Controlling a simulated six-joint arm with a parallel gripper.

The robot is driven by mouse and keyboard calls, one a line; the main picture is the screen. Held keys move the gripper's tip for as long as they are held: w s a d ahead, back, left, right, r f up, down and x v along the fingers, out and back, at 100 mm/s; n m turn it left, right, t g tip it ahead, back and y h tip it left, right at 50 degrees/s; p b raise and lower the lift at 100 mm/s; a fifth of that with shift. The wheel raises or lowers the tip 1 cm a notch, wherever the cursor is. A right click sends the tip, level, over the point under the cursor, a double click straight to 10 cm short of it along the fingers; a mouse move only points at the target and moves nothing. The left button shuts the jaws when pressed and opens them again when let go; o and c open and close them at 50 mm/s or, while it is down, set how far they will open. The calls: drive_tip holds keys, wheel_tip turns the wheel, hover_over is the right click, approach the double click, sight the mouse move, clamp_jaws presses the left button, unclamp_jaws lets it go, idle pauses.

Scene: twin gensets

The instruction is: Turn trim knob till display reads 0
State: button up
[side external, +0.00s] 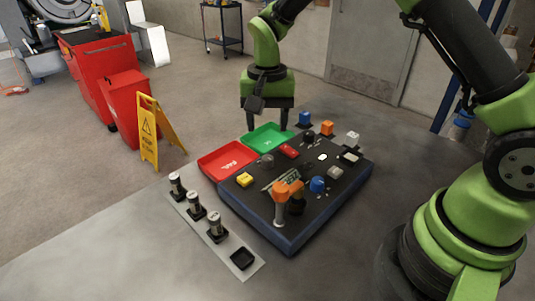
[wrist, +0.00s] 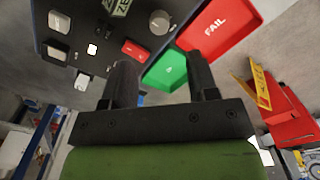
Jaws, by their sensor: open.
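A dark control panel (side external: 262,212) with a blue edge lies on the table. A grey round knob (side external: 266,160) sits near its far left edge and also shows in the wrist view (wrist: 159,22). I cannot tell for sure that it is the trim knob. A small panel with light markings (side external: 287,178) is near the middle; its text is unreadable in the side view and cut off in the wrist view (wrist: 116,5). I cannot make out a display reading. My gripper (side external: 266,124) is open and empty, pointing down above the green tray's area, apart from the knob; its fingers show in the wrist view (wrist: 162,62).
A red FAIL tray (side external: 211,172) and a green tray (side external: 258,139) adjoin the panel. An orange handle (side external: 286,190), a blue knob (side external: 317,185), a red block (side external: 289,151) and a yellow button (side external: 244,180) stand on it. Several metal cylinders (side external: 194,203) stand at the front left.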

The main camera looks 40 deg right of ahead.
sight(267, 157)
wheel_tip(267, 157, down, 9)
drive_tip(key=shift+r, duration=0.15)
drive_tip(key=c, duration=0.9)
